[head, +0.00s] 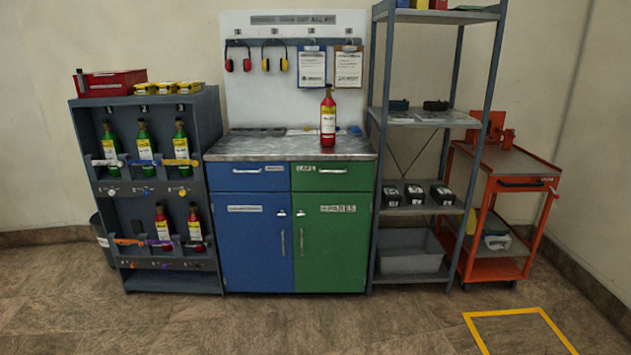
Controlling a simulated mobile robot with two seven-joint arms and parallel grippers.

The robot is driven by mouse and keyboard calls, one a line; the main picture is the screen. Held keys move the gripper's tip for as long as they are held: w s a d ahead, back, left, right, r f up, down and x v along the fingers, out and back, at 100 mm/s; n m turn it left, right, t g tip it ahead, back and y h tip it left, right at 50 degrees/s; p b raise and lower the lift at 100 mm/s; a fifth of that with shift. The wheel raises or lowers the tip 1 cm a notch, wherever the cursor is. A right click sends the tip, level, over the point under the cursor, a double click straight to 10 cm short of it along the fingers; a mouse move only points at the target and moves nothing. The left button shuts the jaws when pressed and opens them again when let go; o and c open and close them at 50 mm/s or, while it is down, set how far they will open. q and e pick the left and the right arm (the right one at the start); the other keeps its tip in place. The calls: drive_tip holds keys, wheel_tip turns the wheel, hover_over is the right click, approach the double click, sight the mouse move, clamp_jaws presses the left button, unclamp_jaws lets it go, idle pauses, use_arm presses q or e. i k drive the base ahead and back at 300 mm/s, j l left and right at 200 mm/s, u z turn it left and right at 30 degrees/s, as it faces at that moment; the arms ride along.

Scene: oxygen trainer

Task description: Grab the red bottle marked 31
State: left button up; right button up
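A red bottle (328,119) with a yellow and white label stands upright on the grey worktop (250,149), right of its middle. Two more red bottles stand in the lower row of the grey rack at the left: one in the middle (162,225) and one at the right (195,226). The lower left place holds no bottle. Several green bottles (145,145) stand in the rack's upper row. The numbers on the bottle labels are too small to read, so I cannot tell which is 31. Neither of my grippers shows.
A cabinet with a blue door (254,250) and a green door (331,250) carries the worktop. Open shelving (415,210) and an orange cart (500,182) stand to the right. The floor in front (300,325) is clear, with a yellow outline (510,312) at the right.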

sight(329, 108)
drive_tip(key=i, duration=1.35)
drive_tip(key=i+u, duration=0.15)
drive_tip(key=i, duration=1.25)
